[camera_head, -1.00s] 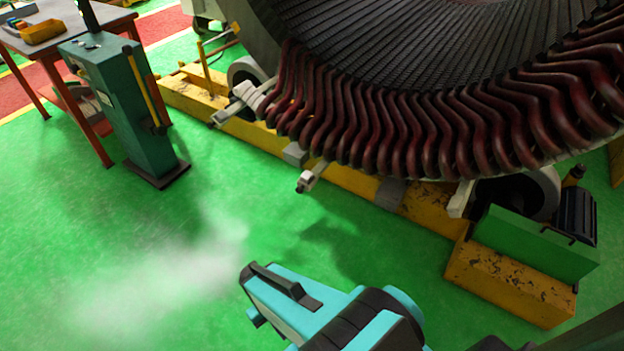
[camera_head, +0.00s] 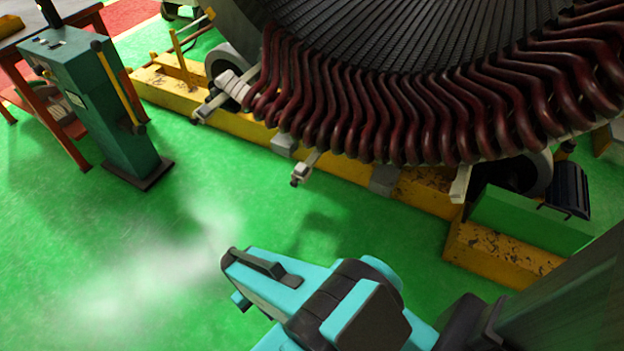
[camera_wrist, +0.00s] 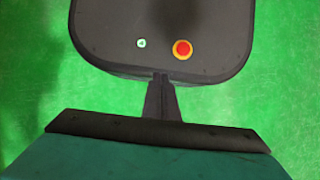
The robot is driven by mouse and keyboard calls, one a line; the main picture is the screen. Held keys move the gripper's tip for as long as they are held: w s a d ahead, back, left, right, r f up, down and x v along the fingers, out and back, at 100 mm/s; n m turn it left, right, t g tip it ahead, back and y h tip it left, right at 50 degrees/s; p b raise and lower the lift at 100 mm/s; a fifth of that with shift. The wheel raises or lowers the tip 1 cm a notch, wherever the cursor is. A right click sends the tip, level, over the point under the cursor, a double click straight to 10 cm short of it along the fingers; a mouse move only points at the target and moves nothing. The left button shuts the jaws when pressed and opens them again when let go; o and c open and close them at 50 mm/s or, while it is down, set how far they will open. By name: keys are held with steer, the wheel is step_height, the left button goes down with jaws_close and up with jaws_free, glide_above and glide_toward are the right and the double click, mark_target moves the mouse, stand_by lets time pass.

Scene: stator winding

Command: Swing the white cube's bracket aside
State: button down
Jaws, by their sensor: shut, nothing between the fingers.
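A small white cube (camera_head: 302,172) hangs on a short pale bracket (camera_head: 312,158) below the lower edge of the red coil ends, in front of the yellow beam. The bracket juts out toward the open floor. My cyan and black arm (camera_head: 315,300) is low in the head view, apart from the cube, with floor showing between. The fingers are not clear there. In the wrist view my gripper (camera_wrist: 160,80) shows as one narrow dark shape beyond a black plate, shut and empty. The cube and bracket are not in the wrist view.
The stator with its red coils (camera_head: 400,120) fills the upper right, over a yellow beam (camera_head: 345,177). A green pedestal (camera_head: 95,100) stands at left. The green floor (camera_head: 190,225) between is clear. The wrist view shows a dark panel with a red button (camera_wrist: 182,49).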

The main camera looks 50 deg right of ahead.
steer(key=shift+w, duration=0.15)
steer(key=w+d+m+t+y+b, duration=0.5)
steer(key=w+d+m+t+b, duration=0.3)
steer(key=w+d+b, duration=0.8)
steer(key=s+d+r+m+t+h+b, duration=0.1)
steer(key=d+r, duration=0.3)
steer(key=d, duration=0.7)
steer(key=s+d+r+m+t+h+b, duration=0.1)
steer(key=d+r+m+t+b, duration=0.2)
steer(key=d, duration=0.9)
steer(key=d+r+m+t+b, duration=0.2)
steer(key=d+r, duration=0.3)
steer(key=d, duration=0.6)
steer(key=shift+s+d+r+m+t+h+b, duration=0.3)
steer(key=shift+s+m+h+b, duration=0.1)
steer(key=shift+m+b, duration=0.25)
steer(key=shift+f, duration=0.1)
